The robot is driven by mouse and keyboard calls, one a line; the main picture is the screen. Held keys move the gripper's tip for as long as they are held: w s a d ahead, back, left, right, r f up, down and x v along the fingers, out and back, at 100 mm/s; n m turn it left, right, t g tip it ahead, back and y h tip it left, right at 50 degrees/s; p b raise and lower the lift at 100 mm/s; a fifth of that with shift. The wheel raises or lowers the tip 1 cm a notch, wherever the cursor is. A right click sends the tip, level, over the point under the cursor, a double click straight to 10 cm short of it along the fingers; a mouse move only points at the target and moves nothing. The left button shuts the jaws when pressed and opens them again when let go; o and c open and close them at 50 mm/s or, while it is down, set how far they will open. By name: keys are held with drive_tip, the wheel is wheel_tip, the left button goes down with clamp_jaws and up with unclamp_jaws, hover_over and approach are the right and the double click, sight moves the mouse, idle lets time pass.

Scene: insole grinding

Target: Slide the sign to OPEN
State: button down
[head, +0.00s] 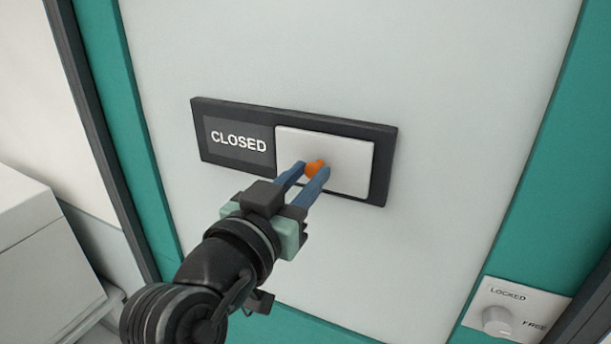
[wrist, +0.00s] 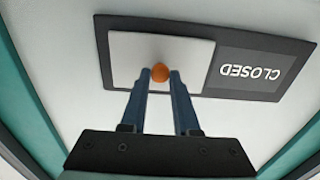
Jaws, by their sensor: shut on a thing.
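The sign is a dark frame (head: 225,107) on a pale door panel, with a white sliding cover (head: 350,150) over its right part. The word CLOSED (head: 238,142) shows on the uncovered left part. An orange knob (head: 314,168) sticks out of the cover. My gripper (head: 308,172) is shut on the knob, with one blue finger on each side. In the wrist view the picture is turned over: the fingers (wrist: 160,78) hold the knob (wrist: 160,72), and CLOSED (wrist: 250,72) reads upside down at the right. Whatever lies under the cover is hidden.
The door panel (head: 450,110) has a teal border (head: 520,210). A lock plate (head: 515,312) with a round dial marked LOCKED and FREE sits at the lower right. A white box-like unit (head: 40,260) stands at the left. The panel around the sign is clear.

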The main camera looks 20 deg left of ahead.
drive_tip(key=shift+a, duration=0.1)
idle(0.5)
drive_tip(key=a+b, duration=0.3)
drive_tip(key=a, duration=1.2)
drive_tip(key=shift+w+b, duration=0.2)
drive_tip(key=shift+b, duration=0.15)
drive_tip(key=shift+a+r, duration=0.1)
drive_tip(key=c, duration=1)
unclamp_jaws()
drive_tip(key=shift+c, duration=0.2)
drive_tip(key=o, duration=0.4)
drive_tip(key=shift+a, duration=0.15)
drive_tip(key=shift+c, duration=0.2)
